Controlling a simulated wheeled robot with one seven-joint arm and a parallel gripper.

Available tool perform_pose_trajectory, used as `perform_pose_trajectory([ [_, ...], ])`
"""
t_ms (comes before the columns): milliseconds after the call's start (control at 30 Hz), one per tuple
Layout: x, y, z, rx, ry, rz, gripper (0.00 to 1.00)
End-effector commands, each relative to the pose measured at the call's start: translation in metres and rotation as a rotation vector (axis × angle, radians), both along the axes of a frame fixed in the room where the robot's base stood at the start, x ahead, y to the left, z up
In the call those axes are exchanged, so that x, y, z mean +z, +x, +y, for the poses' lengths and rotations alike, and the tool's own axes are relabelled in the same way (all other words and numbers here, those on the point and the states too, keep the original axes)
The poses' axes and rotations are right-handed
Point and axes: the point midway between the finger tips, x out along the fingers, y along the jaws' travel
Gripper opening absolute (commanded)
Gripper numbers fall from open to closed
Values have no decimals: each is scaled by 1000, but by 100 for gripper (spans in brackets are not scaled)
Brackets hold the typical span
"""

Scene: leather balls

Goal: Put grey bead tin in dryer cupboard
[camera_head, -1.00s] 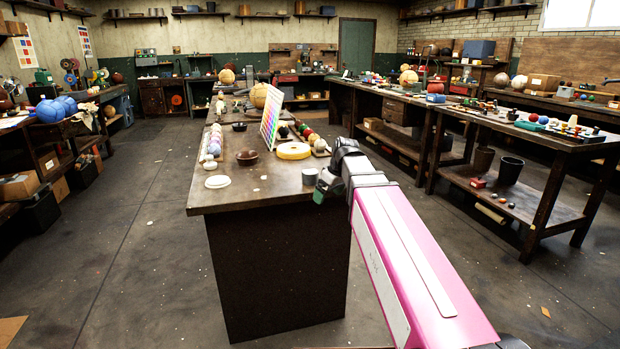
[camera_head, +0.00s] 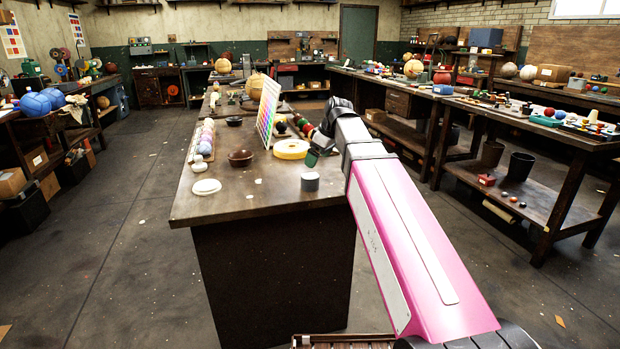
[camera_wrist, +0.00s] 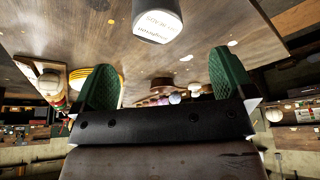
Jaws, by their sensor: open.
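The grey bead tin (camera_head: 310,182) stands upright near the front right corner of the long workbench. In the wrist view it is a pale grey cylinder (camera_wrist: 157,22) with dark lettering, at the top of the picture beyond the fingers. My gripper (camera_head: 313,156) is over the bench, just above and behind the tin in the head view. Its two green fingers are wide apart with nothing between them in the wrist view (camera_wrist: 165,80). The tin is apart from the fingers. I cannot tell which furniture is the dryer cupboard.
The workbench (camera_head: 235,207) also holds a yellow ring (camera_head: 291,149), a brown bowl (camera_head: 241,158), a white lid (camera_head: 206,187) and a colour chart (camera_head: 268,112). A cluttered table (camera_head: 560,140) is at the right. Floor at the left (camera_head: 120,220) is mostly clear.

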Motion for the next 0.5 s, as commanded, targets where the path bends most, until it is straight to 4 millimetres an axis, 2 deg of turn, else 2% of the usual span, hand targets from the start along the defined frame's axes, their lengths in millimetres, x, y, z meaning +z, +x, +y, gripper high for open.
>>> perform_pose_trajectory([
  [167,-9,2,3,2,0,2,100],
  [500,-48,10,17,0,0,1,100],
])
